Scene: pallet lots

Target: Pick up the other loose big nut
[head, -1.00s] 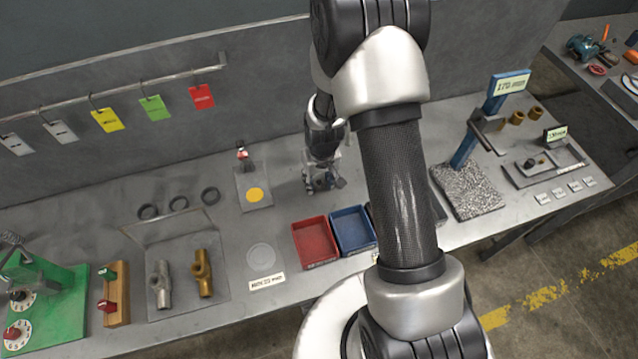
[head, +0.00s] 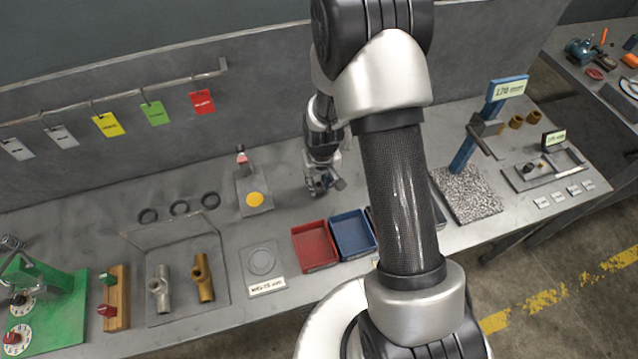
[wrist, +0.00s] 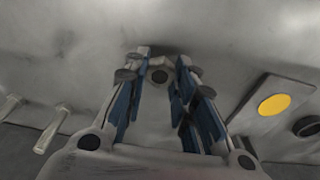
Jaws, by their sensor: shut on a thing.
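My gripper (head: 320,187) is low over the grey bench, behind the red and blue trays. In the wrist view my gripper (wrist: 160,80) has its two blue-padded fingers on either side of a grey big nut (wrist: 159,66) with a dark hole. The fingers are shut on the nut near their tips. In the head view the nut is too small and too covered by the gripper to make out. I cannot tell from the views whether it is clear of the bench.
A red tray (head: 315,258) and a blue tray (head: 351,219) stand in front of the gripper. A plate with a yellow disc (head: 255,199) lies to its left. Two metal rods (wrist: 52,130) lie at the left in the wrist view.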

